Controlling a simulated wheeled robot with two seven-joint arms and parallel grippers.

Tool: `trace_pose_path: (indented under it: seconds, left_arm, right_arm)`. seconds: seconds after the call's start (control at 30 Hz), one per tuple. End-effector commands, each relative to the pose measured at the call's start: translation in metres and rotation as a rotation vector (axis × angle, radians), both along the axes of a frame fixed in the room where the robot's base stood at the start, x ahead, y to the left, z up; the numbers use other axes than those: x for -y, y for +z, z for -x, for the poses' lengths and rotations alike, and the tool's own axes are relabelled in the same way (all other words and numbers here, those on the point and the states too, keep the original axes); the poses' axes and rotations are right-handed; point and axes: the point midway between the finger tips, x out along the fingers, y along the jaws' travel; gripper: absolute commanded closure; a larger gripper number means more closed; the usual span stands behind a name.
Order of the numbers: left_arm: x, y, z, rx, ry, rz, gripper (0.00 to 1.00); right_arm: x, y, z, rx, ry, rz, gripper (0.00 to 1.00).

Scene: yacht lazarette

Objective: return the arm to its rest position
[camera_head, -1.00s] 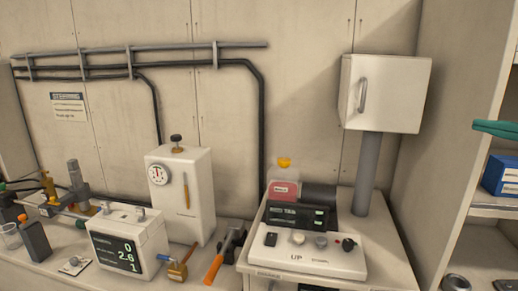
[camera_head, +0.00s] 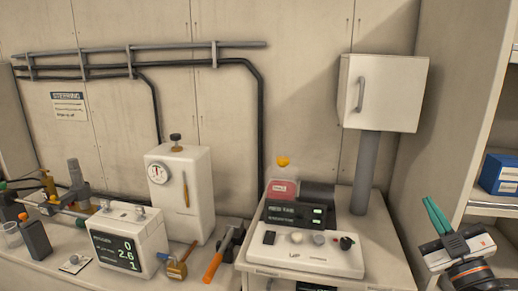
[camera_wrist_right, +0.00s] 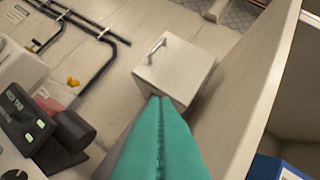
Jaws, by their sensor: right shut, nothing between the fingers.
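My right gripper (camera_head: 433,213) is at the lower right of the head view, in front of the shelf unit's side panel. Its teal fingers point up and slightly left. The fingers are together with nothing between them. In the right wrist view the teal fingers (camera_wrist_right: 160,120) lie side by side, pointing at the white wall box (camera_wrist_right: 175,70). The gripper appears clear of everything around it. My left gripper is not in view.
The control panel (camera_head: 305,255) and a pink-labelled bottle (camera_head: 283,188) stand left of the gripper. The white wall box (camera_head: 385,92) on its grey post (camera_head: 367,165) is above left. Shelves with a blue box (camera_head: 500,174) are at right. A hammer (camera_head: 217,258) lies on the bench.

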Motion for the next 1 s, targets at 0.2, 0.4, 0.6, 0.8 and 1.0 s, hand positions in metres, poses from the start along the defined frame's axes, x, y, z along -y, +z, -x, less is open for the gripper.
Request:
trace_pose_path:
  seconds: [0.2,0.4,0.6,0.8,1.0]
  left_arm:
    - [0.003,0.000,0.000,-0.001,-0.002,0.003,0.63]
    - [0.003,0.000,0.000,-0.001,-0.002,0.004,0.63]
    - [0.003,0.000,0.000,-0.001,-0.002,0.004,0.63]
    - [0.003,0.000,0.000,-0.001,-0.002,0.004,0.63]
    - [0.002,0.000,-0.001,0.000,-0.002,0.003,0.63]
  right_arm:
    - [-0.002,-0.164,0.040,-0.497,-0.271,-0.304,1.00]
    - [-0.040,-0.280,0.117,-0.990,-0.380,-0.415,1.00]
    - [-0.081,-0.335,0.190,-1.348,-0.377,-0.440,1.00]
    - [-0.117,-0.358,0.250,-1.618,-0.323,-0.441,1.00]
    - [-0.132,-0.395,0.265,-1.732,-0.296,-0.427,1.00]
